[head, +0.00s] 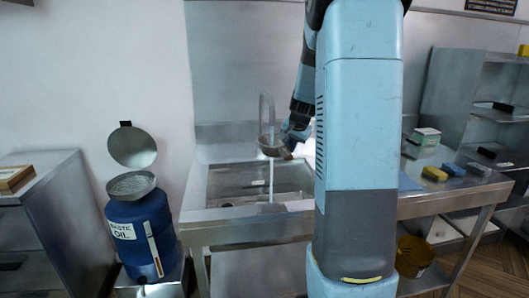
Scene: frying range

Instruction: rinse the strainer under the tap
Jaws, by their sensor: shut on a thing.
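The strainer (268,149), a small brownish bowl shape, is up in the air over the sink (222,203). It is in line with the curved metal tap (264,104), whose spout end is hard to make out. A thin pale stream of water (271,182) shows below the strainer and runs down into the basin. My gripper (287,149) is to the right of the bowl and shut on the strainer's handle side. The fingers are small and partly hidden. My own arm and column cover the area right of the sink.
A blue waste oil drum (137,232) with a raised round lid (132,147) stands left of the sink. A steel counter (438,190) with a green-and-white box (427,136) and sponges is at right.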

